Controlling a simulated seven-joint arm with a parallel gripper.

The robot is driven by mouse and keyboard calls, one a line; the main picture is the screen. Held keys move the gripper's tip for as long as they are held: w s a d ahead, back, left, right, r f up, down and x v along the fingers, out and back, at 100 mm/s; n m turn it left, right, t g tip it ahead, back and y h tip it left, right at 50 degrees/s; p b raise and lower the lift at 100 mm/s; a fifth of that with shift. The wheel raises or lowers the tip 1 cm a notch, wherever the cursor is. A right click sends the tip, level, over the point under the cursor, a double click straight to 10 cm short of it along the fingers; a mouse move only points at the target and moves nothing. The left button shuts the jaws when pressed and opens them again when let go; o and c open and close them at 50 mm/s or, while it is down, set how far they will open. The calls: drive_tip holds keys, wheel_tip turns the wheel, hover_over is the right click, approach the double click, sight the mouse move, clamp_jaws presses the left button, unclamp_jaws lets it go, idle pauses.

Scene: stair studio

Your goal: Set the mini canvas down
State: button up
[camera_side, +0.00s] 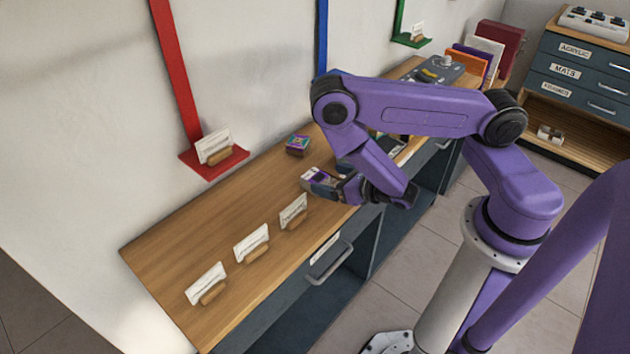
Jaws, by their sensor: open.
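A small square block with a colourful purple, yellow and green top rests on the wooden counter and looks like the mini canvas (298,145). My gripper (311,178) is low over the counter, nearer the camera than the block and apart from it. Its jaws point left and are open. The space between the fingers is small in this view, and part of the gripper is hidden by its own wrist.
Three white cards in wooden holders (252,243) stand along the counter's (178,250) front left. A red ledge (226,163) with a card juts from the wall. A grey device (435,70) and upright panels (480,58) stand at the far end.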

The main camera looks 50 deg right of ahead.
sight(314, 175)
drive_tip(key=shift+x, duration=3.75)
drive_tip(key=shift+s, duration=0.1)
drive_tip(key=c, duration=1.1)
drive_tip(key=shift+c, duration=0.2)
